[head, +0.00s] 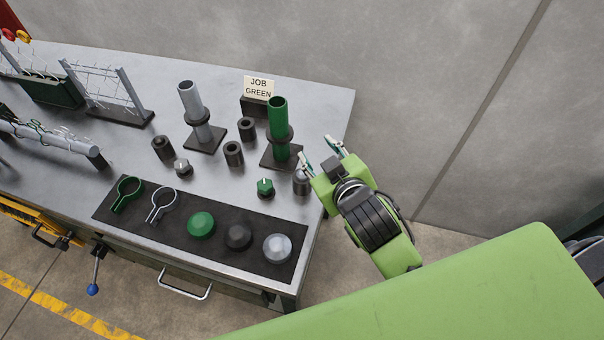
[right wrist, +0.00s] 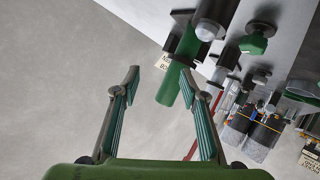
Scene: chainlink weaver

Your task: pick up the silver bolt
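A green hex-headed bolt (head: 265,187) stands nearer the bench's right end and also shows in the wrist view (right wrist: 253,44). My right gripper (head: 320,156) is open and empty by the bench's right edge, well right of the silver bolt. Its two fingers (right wrist: 160,80) are spread in the wrist view. My left gripper is not in view.
A green post (head: 279,115) and a grey post (head: 192,103) stand on dark bases. A silver-topped black cylinder (head: 301,184) stands close to my right gripper. Several black cylinders stand between. A dark mat (head: 217,244) along the front holds rings and knobs.

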